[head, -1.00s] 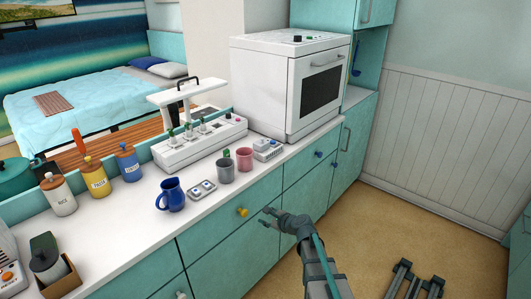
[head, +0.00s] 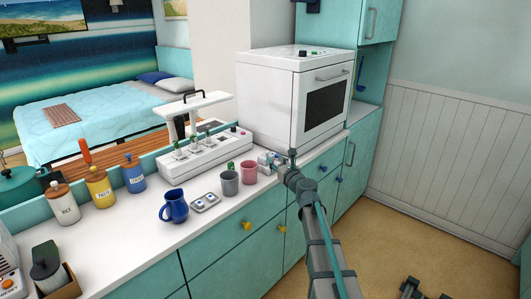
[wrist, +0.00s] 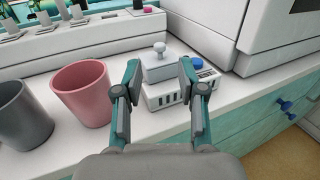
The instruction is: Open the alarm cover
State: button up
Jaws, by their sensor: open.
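The alarm is a small white box (wrist: 176,95) on the counter, with dark slots on its front. A raised white cover (wrist: 157,70) with a round white knob lies closed on its top left, beside a blue button (wrist: 197,62). In the head view the alarm (head: 266,159) is partly hidden behind my gripper. My gripper (wrist: 159,78) is open and empty. In the wrist view its fingers stand on either side of the cover and knob, nearer the camera; I cannot tell whether they touch the box.
A pink cup (wrist: 81,95) and a grey cup (wrist: 18,115) stand left of the alarm. A white oven (head: 305,95) stands close behind and right. A white panel with levers (head: 205,150) runs behind the cups. The counter's front edge is close to the alarm.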

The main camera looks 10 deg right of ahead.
aim_at(266, 156)
jog(key=x, duration=0.8)
jog(key=shift+w+a+f, duration=0.1)
jog(key=shift+w, duration=0.2)
grip_shut()
